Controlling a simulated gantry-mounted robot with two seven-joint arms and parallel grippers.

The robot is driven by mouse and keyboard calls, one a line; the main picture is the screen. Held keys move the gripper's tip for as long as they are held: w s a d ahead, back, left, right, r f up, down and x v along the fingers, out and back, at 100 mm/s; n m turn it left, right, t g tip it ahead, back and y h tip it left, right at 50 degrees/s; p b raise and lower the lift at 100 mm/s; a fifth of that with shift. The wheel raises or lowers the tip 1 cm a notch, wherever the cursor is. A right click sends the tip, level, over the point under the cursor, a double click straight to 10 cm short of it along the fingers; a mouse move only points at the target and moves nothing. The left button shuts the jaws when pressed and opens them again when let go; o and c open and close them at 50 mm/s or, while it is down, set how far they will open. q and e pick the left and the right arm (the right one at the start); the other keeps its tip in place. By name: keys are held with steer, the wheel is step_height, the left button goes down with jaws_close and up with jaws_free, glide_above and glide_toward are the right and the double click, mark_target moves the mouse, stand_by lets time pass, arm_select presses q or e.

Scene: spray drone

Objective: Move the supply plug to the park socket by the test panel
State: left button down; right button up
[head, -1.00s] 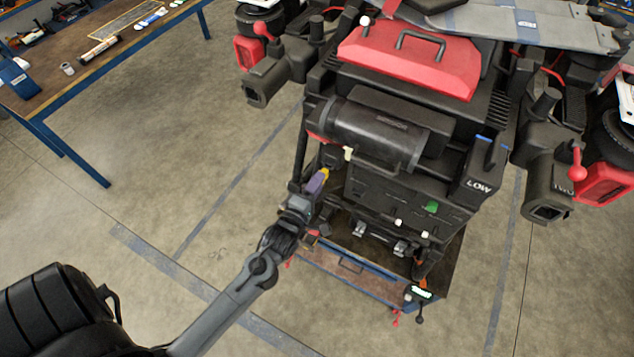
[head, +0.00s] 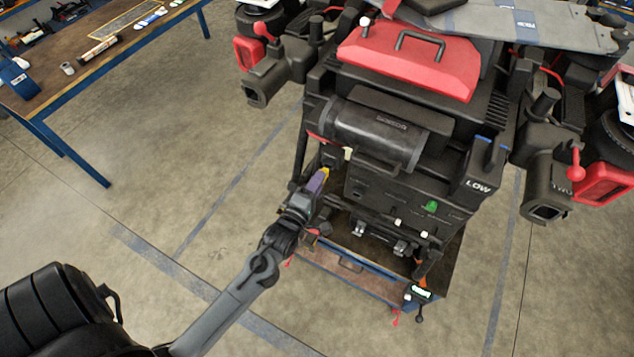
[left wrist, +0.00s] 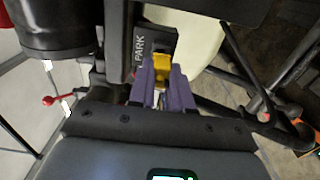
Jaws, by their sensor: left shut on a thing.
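My left gripper (head: 318,182), with purple fingers, is at the left front corner of the black drone body. In the left wrist view its two purple fingers (left wrist: 163,84) are shut on a yellow piece, which I take as the supply plug (left wrist: 162,68); a bit of the yellow also shows in the head view (head: 325,172). A black block marked PARK (left wrist: 140,52) is right beside the plug. The socket opening is hidden, so I cannot tell how far in the plug sits. The dark front panel (head: 385,195) is right of the gripper. My right gripper is not in view.
A black cylinder (head: 375,135) lies across the front above the gripper. A low bench or tray (head: 350,272) is below the panel. A black box marked LOW (head: 478,182) is at right. A workbench (head: 100,50) stands far left, with clear floor between.

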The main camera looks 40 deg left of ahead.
arm_select(q)
steer(key=shift+x, duration=1.1)
steer(key=c, duration=1)
jaws_free()
steer(key=shift+s+d+b, duration=0.1)
steer(key=shift+s+b, duration=0.2)
steer(key=shift+b+v, duration=0.8)
steer(key=shift+v, duration=4.3)
